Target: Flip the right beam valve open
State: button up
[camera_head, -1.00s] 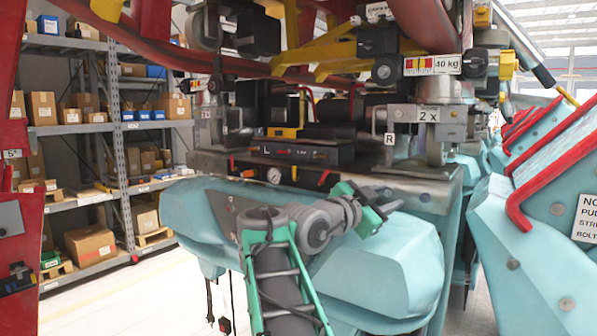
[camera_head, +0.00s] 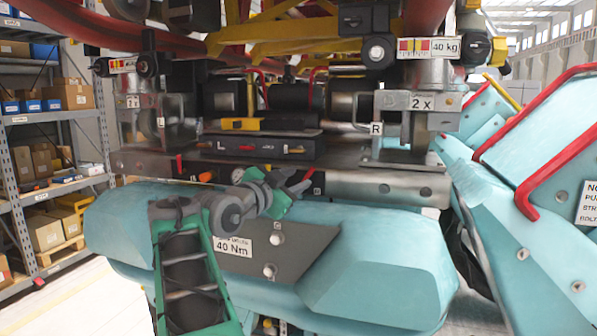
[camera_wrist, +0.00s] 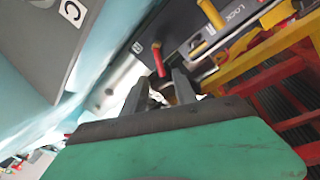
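In the wrist view a small red lever (camera_wrist: 158,58) stands out from a dark grey panel, just beyond my fingertips. I cannot tell for sure that this lever is the right beam valve. My gripper (camera_wrist: 160,84) is open, its two grey fingers apart, with no object clearly held between them. In the head view my gripper (camera_head: 302,186) is at the front of the grey metal beam (camera_head: 345,183), below the black box marked L (camera_head: 265,147). It hides part of the beam front there.
A yellow frame (camera_wrist: 265,60) is at the right. Turquoise padded covers (camera_head: 385,265) lie below the beam. Overhead parts hang close above. Shelves (camera_head: 50,115) stand at left.

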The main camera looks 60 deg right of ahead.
aim_at(309, 173)
jog(key=d+p, duration=0.1)
jog(key=d, duration=0.3)
jog(key=shift+d, duration=0.3)
jog(key=shift+s+d, duration=0.15)
jog(key=shift+d, duration=0.1)
jog(key=shift+c, duration=0.3)
grip_shut()
